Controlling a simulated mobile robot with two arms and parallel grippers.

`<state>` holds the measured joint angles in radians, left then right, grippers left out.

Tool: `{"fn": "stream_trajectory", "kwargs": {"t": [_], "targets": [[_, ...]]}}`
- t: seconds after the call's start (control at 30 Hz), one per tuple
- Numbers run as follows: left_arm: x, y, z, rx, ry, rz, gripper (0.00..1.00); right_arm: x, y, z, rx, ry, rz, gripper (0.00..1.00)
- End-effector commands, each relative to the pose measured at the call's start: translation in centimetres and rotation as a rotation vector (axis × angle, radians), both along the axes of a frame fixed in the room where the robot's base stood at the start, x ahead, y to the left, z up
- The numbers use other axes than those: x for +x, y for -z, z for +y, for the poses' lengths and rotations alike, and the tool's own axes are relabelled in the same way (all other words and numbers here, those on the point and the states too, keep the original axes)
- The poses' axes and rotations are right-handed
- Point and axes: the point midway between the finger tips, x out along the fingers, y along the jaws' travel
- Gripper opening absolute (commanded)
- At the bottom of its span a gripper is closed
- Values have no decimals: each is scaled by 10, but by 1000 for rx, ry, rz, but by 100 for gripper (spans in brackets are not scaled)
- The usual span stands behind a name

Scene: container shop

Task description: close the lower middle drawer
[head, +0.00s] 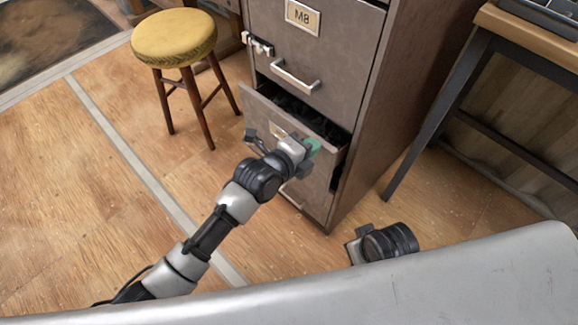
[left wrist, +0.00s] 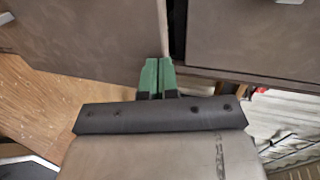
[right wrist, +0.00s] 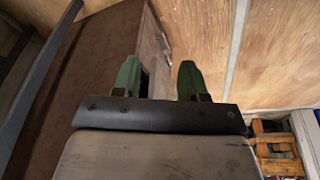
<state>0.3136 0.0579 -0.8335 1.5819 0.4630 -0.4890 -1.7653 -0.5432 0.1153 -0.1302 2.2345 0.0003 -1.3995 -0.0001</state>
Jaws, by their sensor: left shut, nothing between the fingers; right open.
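The grey-brown metal cabinet (head: 380,110) stands at the upper middle of the head view. Its lower middle drawer (head: 257,107) is partly open, with dark contents showing behind its front. My left gripper (head: 313,147) is shut and empty, with green fingertips at the drawer front near its right end. In the left wrist view the fingertips (left wrist: 157,75) are at a panel edge beside a dark gap; I cannot tell if they touch. My right gripper (right wrist: 159,78) is open and empty in the right wrist view, near the cabinet's side. The left arm partly hides the drawer front.
The drawer above, labelled M8 (head: 302,16), appears shut and has a silver handle (head: 294,77). A yellow-topped stool (head: 174,38) stands left of the cabinet. A wooden table with dark metal legs (head: 440,110) is at the right. The wooden floor (head: 60,190) at left is clear.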

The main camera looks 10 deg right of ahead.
Motion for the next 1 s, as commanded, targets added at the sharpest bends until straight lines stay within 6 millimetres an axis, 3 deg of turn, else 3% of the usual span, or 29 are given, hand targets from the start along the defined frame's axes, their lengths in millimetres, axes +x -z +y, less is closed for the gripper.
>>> {"fn": "stream_trajectory", "kwargs": {"t": [0.13,0.33,1.0], "targets": [[21,4,-28,1,2,-3,0,-7,-24,-1,1,2,-19,43],[40,3,-54,3,0,-1,0,-15,-39,-3,1,3,-27,43],[41,-5,-55,0,-4,-5,0,-16,-51,-3,0,4,-27,43]]}}
